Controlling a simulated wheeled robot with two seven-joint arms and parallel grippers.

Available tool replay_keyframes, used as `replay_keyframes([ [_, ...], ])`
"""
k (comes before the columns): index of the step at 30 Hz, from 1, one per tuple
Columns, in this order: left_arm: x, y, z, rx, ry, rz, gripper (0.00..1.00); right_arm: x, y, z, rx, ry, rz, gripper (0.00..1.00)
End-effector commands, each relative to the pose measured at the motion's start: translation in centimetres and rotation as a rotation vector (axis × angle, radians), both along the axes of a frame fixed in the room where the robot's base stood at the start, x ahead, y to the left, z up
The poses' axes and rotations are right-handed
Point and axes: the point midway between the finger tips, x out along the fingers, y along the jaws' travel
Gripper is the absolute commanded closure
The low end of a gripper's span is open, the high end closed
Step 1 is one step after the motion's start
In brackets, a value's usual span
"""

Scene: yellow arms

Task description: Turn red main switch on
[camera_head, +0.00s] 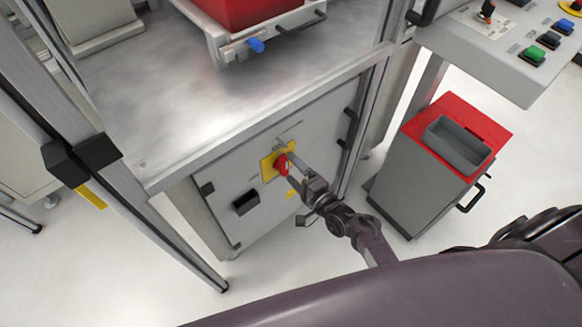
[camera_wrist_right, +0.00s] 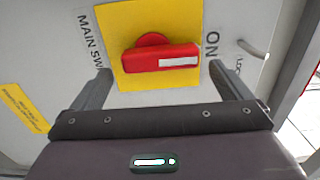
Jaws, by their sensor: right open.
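The red main switch (camera_head: 282,164) sits on a yellow plate on the grey cabinet door below the workbench. In the right wrist view the switch (camera_wrist_right: 160,57) shows a red handle with a white stripe, lying roughly level in that picture. The word ON stands to the right of the yellow plate (camera_wrist_right: 130,17). My right gripper (camera_head: 287,161) is at the switch in the head view. In the wrist view my right gripper (camera_wrist_right: 160,82) is open, with one finger on each side of the handle's lower edge. I cannot tell whether they touch it. My left gripper is not in view.
The workbench (camera_head: 140,120) overhangs the cabinet and carries a red bin (camera_head: 240,8). A grey and red cart (camera_head: 425,165) stands to the right. A control panel with buttons (camera_head: 510,45) is at the upper right. Metal posts stand at the left.

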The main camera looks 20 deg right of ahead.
Motion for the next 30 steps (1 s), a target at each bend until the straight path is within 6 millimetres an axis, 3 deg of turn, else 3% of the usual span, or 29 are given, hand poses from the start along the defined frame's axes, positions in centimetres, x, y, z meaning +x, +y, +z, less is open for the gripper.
replay_keyframes([
  [6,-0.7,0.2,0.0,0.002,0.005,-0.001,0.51,-3.8,-1.3,0.0,-0.001,0.003,0.000,0.02],
  [12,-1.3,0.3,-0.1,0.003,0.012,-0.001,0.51,-5.5,-2.0,0.0,0.000,0.000,-0.001,0.02],
  [30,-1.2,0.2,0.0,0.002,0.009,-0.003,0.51,-5.8,-2.0,-0.1,-0.003,0.003,0.000,0.02],
])
